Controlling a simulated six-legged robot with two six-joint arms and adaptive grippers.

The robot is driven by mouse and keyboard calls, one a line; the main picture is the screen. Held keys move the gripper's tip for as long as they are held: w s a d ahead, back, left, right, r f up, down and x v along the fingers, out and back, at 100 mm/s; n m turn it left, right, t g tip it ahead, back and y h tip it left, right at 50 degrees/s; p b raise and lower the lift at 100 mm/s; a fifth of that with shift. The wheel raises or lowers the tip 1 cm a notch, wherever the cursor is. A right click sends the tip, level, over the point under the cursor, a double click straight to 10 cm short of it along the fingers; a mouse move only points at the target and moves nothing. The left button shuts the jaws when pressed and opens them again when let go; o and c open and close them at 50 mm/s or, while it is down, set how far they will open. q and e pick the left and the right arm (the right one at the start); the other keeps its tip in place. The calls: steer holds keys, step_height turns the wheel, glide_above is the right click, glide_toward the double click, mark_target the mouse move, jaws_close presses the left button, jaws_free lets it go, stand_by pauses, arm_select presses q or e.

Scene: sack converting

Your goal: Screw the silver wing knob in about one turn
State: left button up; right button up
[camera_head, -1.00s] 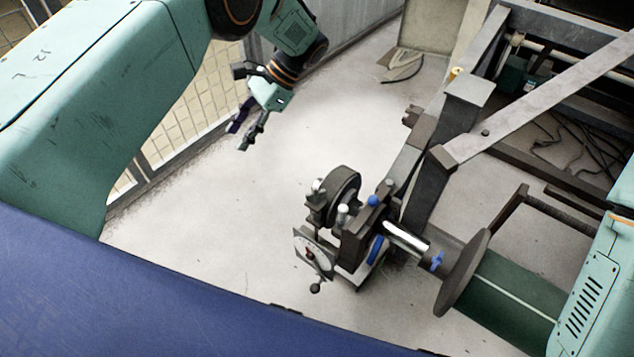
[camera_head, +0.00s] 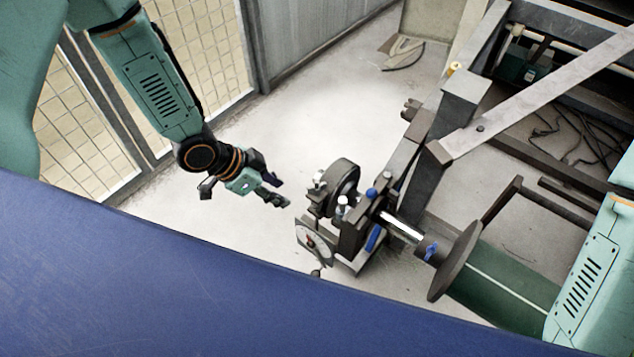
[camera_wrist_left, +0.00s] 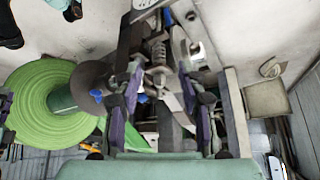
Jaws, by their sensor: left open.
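The brake unit (camera_head: 350,232) on the machine's shaft end carries two small silver-white knobs, one upper left (camera_head: 319,177) and one lower right (camera_head: 342,202). I cannot tell from their shape which is the wing knob. My left gripper (camera_head: 277,190) is open and empty, just left of the unit and apart from both knobs. In the left wrist view the open fingers (camera_wrist_left: 160,88) frame the unit, with a spring and a pale metal part (camera_wrist_left: 197,52) beyond them. The fingers partly hide the unit there. My right gripper is in neither view.
A blue knob (camera_head: 372,193) and a blue wing handle (camera_head: 430,252) sit nearby. A disc flange (camera_head: 455,262) and green roll (camera_head: 510,285) lie right. The floor left of the unit is clear.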

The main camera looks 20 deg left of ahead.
mark_target(317, 185)
arm_select(q)
steer(key=w+d+b, duration=0.1)
steer(key=d, duration=0.1)
steer(key=w+d+f+t+h, duration=0.1)
steer(key=w+d, duration=0.1)
steer(key=w+d+f+h+b, duration=0.1)
steer(key=w+d, duration=0.1)
steer(key=d, duration=0.1)
steer(key=shift+t+b, duration=0.3)
steer(key=shift+b, duration=0.05)
steer(key=shift+w+d+f, duration=0.2)
steer(key=shift+d+f, duration=0.05)
jaws_close()
